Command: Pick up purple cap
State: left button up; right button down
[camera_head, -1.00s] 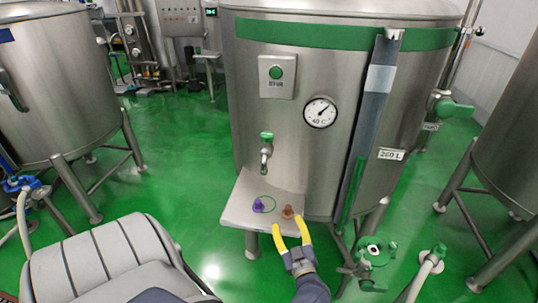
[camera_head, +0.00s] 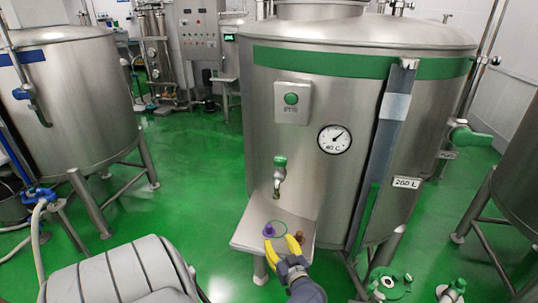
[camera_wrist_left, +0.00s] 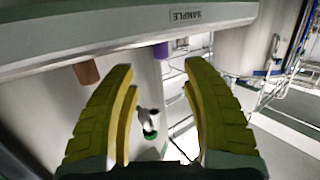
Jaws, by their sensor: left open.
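The purple cap (camera_head: 269,230) stands on the small steel shelf (camera_head: 247,232) at the front of the tank, by the green ring drawn there. A brown cap (camera_head: 300,237) stands to its right. My left gripper (camera_head: 281,241) is open and empty, its yellow fingers at the shelf close in front of the two caps. In the left wrist view, the purple cap (camera_wrist_left: 162,50) shows between the open fingers, beyond their tips and partly hidden by the shelf edge. The brown cap (camera_wrist_left: 87,72) is left of the fingers there. My right gripper is not in view.
A tap (camera_head: 279,175) hangs above the shelf on the large steel tank (camera_head: 345,180). A sloping grey-blue strip (camera_head: 385,130) runs down the tank to the right. Green valves (camera_head: 388,283) sit low at the right. Green floor lies open at the left.

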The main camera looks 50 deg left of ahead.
aim_at(270, 229)
pick_arm(q)
jog(key=shift+x, duration=4.65)
jog(key=shift+s, duration=0.1)
jog(key=shift+c, duration=0.2)
grip_shut()
